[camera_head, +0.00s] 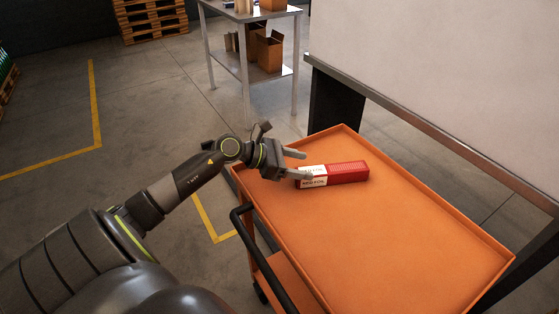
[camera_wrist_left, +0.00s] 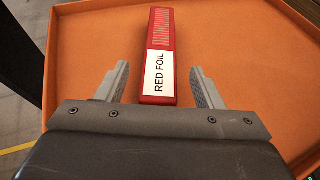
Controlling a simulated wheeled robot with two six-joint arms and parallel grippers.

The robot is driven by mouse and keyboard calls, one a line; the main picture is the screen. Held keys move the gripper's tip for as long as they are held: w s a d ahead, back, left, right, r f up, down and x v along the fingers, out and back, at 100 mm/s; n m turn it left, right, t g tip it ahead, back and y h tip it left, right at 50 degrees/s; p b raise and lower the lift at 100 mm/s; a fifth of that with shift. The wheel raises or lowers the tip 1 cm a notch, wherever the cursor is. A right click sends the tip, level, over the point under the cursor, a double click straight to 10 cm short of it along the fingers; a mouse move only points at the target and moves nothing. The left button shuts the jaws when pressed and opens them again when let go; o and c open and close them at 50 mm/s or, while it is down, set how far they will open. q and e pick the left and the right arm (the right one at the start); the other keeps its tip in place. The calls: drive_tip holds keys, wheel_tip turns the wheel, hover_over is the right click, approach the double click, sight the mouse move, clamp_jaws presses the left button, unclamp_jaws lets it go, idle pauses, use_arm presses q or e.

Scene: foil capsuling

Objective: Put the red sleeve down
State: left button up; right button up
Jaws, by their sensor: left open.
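The red sleeve (camera_head: 345,173) is a long red box with a white label reading "RED FOIL". It lies flat on the orange cart top (camera_head: 390,230), toward the far left part of it. My left gripper (camera_head: 303,165) is open at the label end of the sleeve. In the left wrist view the sleeve (camera_wrist_left: 161,50) points away from me, and its near end lies between the spread fingertips of the gripper (camera_wrist_left: 160,75). My right gripper is not in view.
The cart has a raised rim and a black handle (camera_head: 262,262) at its left. A grey workbench edge (camera_head: 430,128) runs along the right behind the cart. A metal table (camera_head: 247,68) with cardboard boxes (camera_head: 269,50) stands at the back. The cart top in front is clear.

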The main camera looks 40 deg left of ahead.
use_arm(q)
drive_tip(key=shift+v, duration=3.2)
